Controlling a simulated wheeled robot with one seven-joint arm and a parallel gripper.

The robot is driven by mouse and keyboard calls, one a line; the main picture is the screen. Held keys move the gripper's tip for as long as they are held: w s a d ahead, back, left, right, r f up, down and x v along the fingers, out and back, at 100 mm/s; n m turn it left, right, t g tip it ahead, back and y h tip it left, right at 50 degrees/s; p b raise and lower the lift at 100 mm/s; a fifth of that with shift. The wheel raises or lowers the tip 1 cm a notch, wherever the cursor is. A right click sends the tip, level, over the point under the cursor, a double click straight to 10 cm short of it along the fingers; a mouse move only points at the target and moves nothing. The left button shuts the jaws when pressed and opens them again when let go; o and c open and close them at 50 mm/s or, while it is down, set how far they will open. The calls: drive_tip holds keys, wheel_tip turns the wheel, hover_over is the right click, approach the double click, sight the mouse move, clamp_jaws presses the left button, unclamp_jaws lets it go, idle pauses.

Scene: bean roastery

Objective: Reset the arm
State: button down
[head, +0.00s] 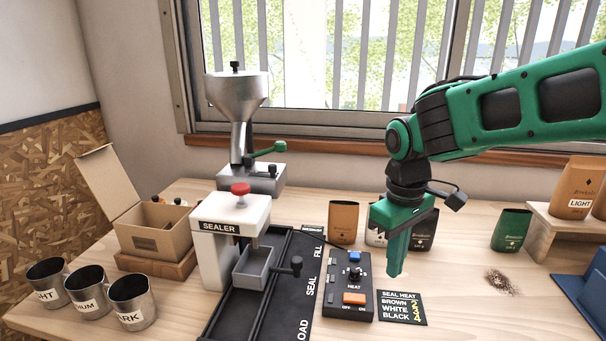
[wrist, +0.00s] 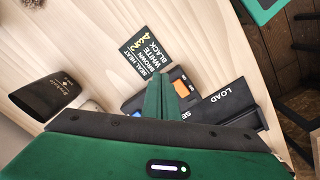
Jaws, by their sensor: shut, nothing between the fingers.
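My green arm reaches in from the right in the head view, and my gripper (head: 397,272) points down above the bench. Its fingers are together with nothing between them. It hangs near the right side of the black heat control box (head: 347,310) and behind the seal heat card (head: 402,308). In the wrist view the shut fingers of my gripper (wrist: 161,85) show in front of the control box (wrist: 183,82), with the card (wrist: 147,53) beside them. The fingers hide part of the box there.
The sealer (head: 226,240) and its black track stand left of the box. Brown (head: 343,222), black (head: 424,232) and green (head: 511,230) bags stand behind. Labelled cups (head: 133,300), an open carton (head: 150,236) and a hopper machine (head: 238,110) are further left. Spilled grounds (head: 500,282) lie right.

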drive_tip(key=s+d+f+m, duration=0.1)
drive_tip(key=s+d+m, duration=0.5)
drive_tip(key=s+d, duration=0.4)
drive_tip(key=s+d+f+m, duration=0.2)
drive_tip(key=s+d+m, duration=0.5)
drive_tip(key=s+d, duration=0.2)
drive_tip(key=shift+s+d+f+y, duration=0.3)
drive_tip(key=shift+s+d, duration=0.1)
drive_tip(key=shift+d, duration=0.8)
